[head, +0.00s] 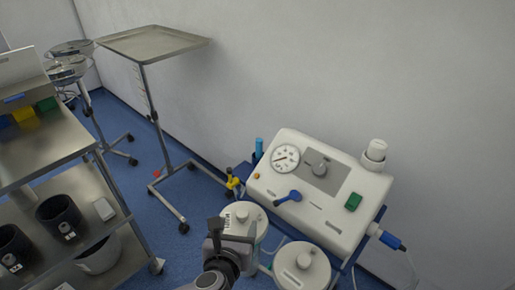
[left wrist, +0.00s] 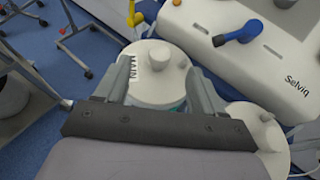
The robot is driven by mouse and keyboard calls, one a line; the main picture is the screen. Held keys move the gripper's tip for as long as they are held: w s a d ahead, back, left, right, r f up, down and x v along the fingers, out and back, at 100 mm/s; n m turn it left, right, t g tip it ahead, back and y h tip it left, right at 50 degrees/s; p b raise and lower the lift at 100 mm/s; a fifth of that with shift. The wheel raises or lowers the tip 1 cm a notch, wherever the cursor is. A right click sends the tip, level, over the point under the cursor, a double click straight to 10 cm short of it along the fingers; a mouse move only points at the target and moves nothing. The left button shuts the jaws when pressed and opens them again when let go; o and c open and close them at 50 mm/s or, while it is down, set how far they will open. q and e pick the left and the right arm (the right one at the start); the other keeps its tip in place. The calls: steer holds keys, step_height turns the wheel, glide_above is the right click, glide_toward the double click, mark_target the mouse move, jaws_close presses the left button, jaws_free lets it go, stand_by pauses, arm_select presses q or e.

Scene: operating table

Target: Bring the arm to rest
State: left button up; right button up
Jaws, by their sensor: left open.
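My left gripper (head: 232,236) is at the bottom middle of the head view, in front of the suction machine (head: 325,190). In the left wrist view its two fingers (left wrist: 165,78) are apart and nothing is held. A white canister lid marked MAIN (left wrist: 150,88) shows between and beyond the fingers. I cannot tell how far the fingertips are from it. In the head view the gripper partly covers this canister (head: 250,212). The machine's blue lever (head: 288,197) is clear of the gripper. My right gripper is not in view.
A second white canister (head: 302,265) stands to the right of the gripper. A steel shelf cart (head: 60,150) with dark pots is at the left. A tray stand (head: 150,42) stands against the wall. Blue floor (head: 185,255) is free between cart and machine.

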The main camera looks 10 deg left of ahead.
arm_select(q)
steer(key=s+f+n+g+h+p, duration=0.35)
steer(key=s+n, duration=0.45)
steer(key=n, duration=0.8)
steer(key=s+a+n+p, duration=0.1)
steer(key=s+a+n, duration=0.3)
steer(key=n, duration=0.4)
steer(key=s+a+n+y+p, duration=0.1)
steer(key=s+a+n, duration=0.3)
steer(key=n, duration=0.5)
steer(key=shift+a+f+n+p, duration=0.3)
steer(key=shift+a+p, duration=0.3)
steer(key=shift+a, duration=0.2)
steer(key=shift+t, duration=0.25)
